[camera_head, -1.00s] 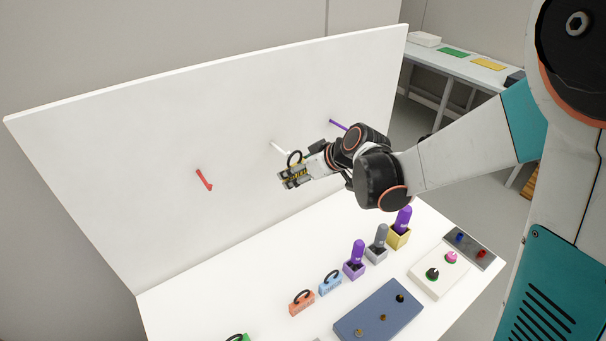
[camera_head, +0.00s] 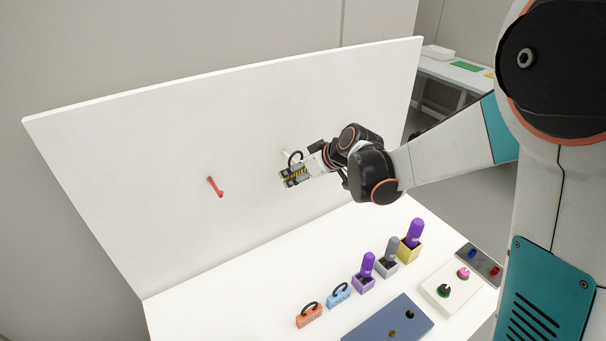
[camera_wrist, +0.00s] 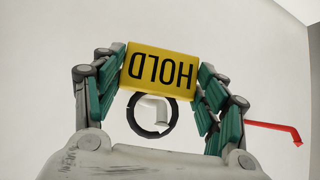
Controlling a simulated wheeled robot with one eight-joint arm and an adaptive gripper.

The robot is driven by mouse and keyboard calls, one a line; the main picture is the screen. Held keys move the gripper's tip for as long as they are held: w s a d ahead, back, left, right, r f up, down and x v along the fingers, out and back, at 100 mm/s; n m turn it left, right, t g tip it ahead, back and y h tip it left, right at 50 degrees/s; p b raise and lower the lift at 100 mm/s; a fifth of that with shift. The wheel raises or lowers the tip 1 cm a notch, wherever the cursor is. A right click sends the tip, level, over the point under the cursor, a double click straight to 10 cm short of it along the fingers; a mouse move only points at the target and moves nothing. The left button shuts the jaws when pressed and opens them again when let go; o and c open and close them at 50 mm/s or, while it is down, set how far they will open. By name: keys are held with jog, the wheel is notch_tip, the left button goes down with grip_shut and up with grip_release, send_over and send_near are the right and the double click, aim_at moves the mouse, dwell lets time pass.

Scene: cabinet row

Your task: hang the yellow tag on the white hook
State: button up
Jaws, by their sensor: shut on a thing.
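The yellow tag (camera_wrist: 159,68) reads HOLD, upside down in the wrist view, and has a black ring (camera_wrist: 133,121). My gripper (camera_wrist: 159,70) is shut on the tag's two sides. In the head view my gripper (camera_head: 293,177) holds the tag in front of the white board, with the ring (camera_head: 292,157) on top. The white hook (camera_wrist: 154,106) shows inside the ring's opening in the wrist view. In the head view the hook (camera_head: 285,153) is right beside the ring, partly hidden. I cannot tell whether the hook passes through the ring.
A red hook (camera_head: 215,187) is on the board (camera_head: 130,170) to the left. The table's left part is clear.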

jog(key=shift+w+a, duration=0.65)
jog(key=shift+w, duration=0.35)
jog(key=shift+w+a+f+b, duration=0.15)
jog(key=shift+w+f+b, duration=0.2)
jog(key=shift+f+b, duration=0.2)
jog(key=shift+w+a+f+b, duration=0.15)
jog(key=shift+w+f+b, duration=0.15)
jog(key=shift+f+b, duration=0.25)
jog(key=o, duration=0.9)
